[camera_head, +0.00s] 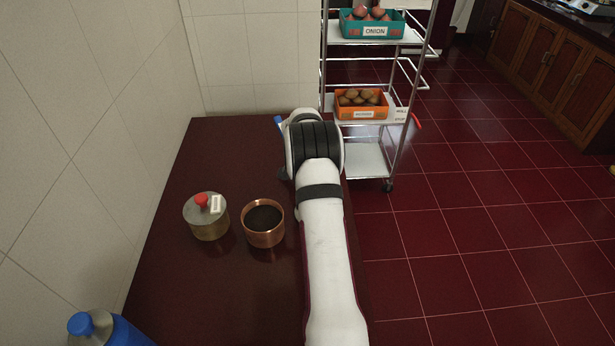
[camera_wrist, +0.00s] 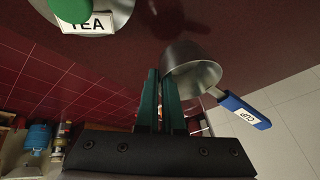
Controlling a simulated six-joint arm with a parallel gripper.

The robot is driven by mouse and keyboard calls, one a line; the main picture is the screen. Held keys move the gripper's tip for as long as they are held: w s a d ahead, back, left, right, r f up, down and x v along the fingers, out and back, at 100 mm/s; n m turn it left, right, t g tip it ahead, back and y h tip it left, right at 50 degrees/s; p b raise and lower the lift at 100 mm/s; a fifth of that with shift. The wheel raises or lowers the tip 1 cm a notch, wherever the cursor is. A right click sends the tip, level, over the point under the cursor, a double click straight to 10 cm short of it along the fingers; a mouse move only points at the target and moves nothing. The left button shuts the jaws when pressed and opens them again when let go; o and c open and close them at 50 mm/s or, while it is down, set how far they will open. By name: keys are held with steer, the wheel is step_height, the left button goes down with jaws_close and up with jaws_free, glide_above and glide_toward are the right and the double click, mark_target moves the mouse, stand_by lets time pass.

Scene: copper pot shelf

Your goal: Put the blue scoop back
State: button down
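The blue scoop is a metal cup (camera_wrist: 197,68) with a blue handle (camera_wrist: 246,111) labelled CUP in the wrist view. My gripper (camera_wrist: 160,78) has its dark green fingers almost together. The near wall of the cup sits at the fingertips and seems pinched between them, with the handle slanting off to the right. In the head view my arm hides the fingers and most of the scoop; only a small blue part of it (camera_head: 278,121) shows left of my wrist, near the table's far end.
On the dark red table (camera_head: 190,290) stand a red-knobbed lidded canister (camera_head: 208,222) and an open copper pot (camera_head: 263,228) with dark contents. A TEA canister (camera_wrist: 104,14) has a green knob.

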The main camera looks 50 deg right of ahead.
steer(key=shift+f, duration=1.95)
steer(key=shift+f, duration=0.1)
steer(key=c, duration=1)
jaws_free()
steer(key=shift+c, duration=0.2)
